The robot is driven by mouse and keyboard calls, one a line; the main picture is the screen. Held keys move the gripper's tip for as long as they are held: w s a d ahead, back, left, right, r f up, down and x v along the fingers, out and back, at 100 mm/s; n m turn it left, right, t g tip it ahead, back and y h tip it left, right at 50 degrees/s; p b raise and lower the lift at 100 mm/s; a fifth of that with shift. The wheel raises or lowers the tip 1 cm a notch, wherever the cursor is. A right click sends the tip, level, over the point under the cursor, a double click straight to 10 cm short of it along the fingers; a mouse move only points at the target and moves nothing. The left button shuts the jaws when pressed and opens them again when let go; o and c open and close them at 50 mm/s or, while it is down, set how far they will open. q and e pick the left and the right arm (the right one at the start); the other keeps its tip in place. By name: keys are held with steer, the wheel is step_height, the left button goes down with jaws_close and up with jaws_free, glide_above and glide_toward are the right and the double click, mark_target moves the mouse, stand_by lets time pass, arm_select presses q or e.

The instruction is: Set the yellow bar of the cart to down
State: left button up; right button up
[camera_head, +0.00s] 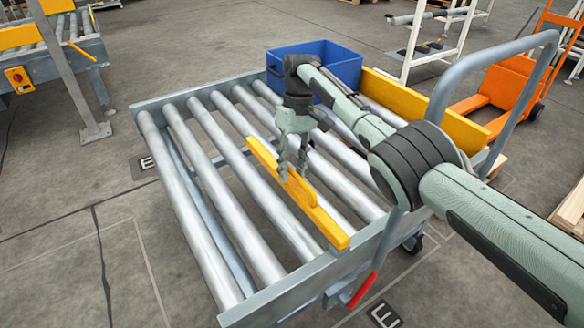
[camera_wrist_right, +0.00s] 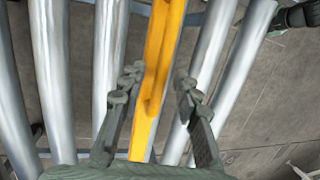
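The cart (camera_head: 146,105) has a bed of grey rollers. A long yellow bar (camera_head: 325,226) runs between the rollers, standing above them, with a raised yellow part along its middle. My right gripper (camera_head: 293,172) points down over this raised part. In the right wrist view the yellow bar (camera_wrist_right: 163,45) passes between the two spread fingers of my right gripper (camera_wrist_right: 157,80), with gaps on both sides. The gripper is open. In the head view the fingers hide part of the bar. My left gripper is not in view.
A blue crate (camera_head: 345,67) stands at the cart's back end. A yellow side board (camera_head: 455,124) and a grey handle frame (camera_head: 490,58) are on the right. A red lever (camera_head: 362,291) hangs at the front. An orange truck (camera_head: 505,88) stands behind on the right.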

steer(key=v, duration=0.7)
steer(key=shift+r, duration=0.2)
